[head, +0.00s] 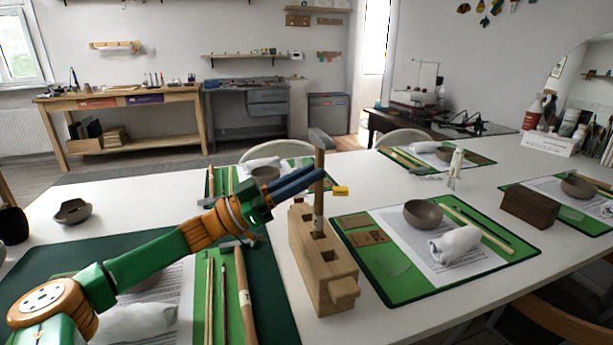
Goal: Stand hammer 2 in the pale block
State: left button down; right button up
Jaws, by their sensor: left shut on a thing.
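The pale block (312,272) is a long wooden block on the white table, with a row of square holes in its top. A hammer with a grey head (320,138) and a wooden handle stands upright above it, head up. My left gripper (318,178) is shut on this hammer's handle. The handle's lower end meets the block's top at a hole; I cannot tell how deep it sits. I cannot read which hammer is number 2. My right gripper is not in view.
Right of the block, a green mat (428,290) holds a bowl (423,214), a rolled white cloth (454,245) and thin sticks. A dark brown block (531,208) stands farther right. Brushes and sticks lie beside the second hammer. Bare table shows in front of the right mat.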

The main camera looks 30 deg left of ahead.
pick_arm(q)
jog(key=c, duration=0.7)
grip_release()
jog(key=b+v, duration=0.8)
jog(key=v, duration=0.1)
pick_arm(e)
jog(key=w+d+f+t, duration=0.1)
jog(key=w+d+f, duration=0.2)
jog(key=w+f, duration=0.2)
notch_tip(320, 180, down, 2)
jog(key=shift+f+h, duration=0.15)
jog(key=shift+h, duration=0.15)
pick_arm(q)
jog(key=shift+r, duration=0.25)
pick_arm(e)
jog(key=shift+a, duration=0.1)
